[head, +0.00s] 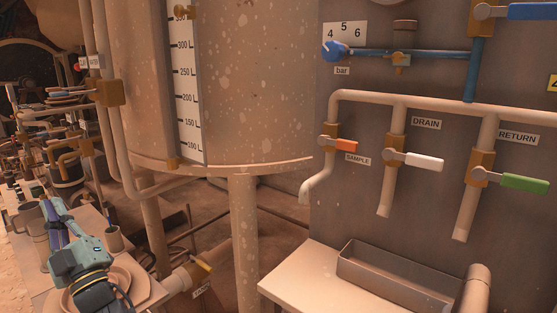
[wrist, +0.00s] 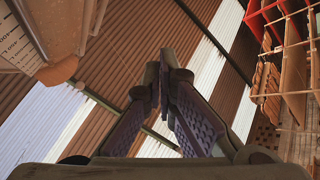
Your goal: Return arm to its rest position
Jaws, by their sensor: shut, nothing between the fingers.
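My arm shows at the lower left of the head view, with dark and teal links. My gripper (head: 50,212) is at its upper end, in front of a table with cups and plates. In the wrist view my gripper (wrist: 158,82) points up toward a striped ceiling or roof. Its two purple fingers come together at the tips, with nothing between them. Whether the gripper touches anything on the table cannot be told.
A large tank (head: 235,90) with a litre scale stands in the middle. To the right, a panel carries the sample (head: 345,146), drain (head: 424,160) and return (head: 524,184) valve handles. A metal trough (head: 390,278) lies below.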

